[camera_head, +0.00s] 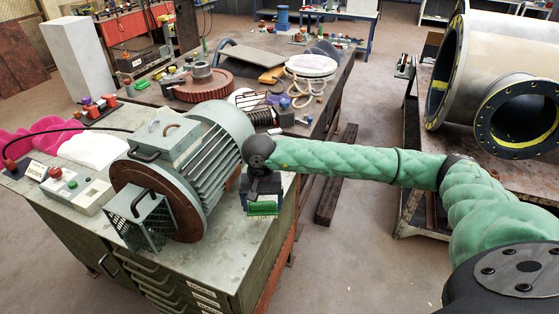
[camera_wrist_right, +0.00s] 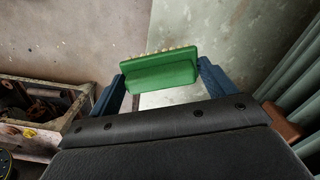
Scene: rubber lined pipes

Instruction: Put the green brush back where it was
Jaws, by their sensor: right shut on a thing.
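The green brush (camera_head: 263,208) is at my right gripper (camera_head: 262,200), over the front right corner of the green cabinet top (camera_head: 225,247). In the right wrist view the green brush (camera_wrist_right: 160,72) sits between the two blue fingers of my right gripper (camera_wrist_right: 160,85), its pale bristle edge facing away from the wrist. The gripper is shut on it. I cannot tell whether the brush touches the cabinet top. My left gripper is out of view.
A large grey motor (camera_head: 205,140) stands on the cabinet, close left of my right gripper. A control box (camera_head: 82,193) and a white cloth (camera_head: 95,150) lie farther left. A cluttered workbench (camera_head: 330,95) is behind. Large flanged pipes (camera_head: 490,80) stand at right.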

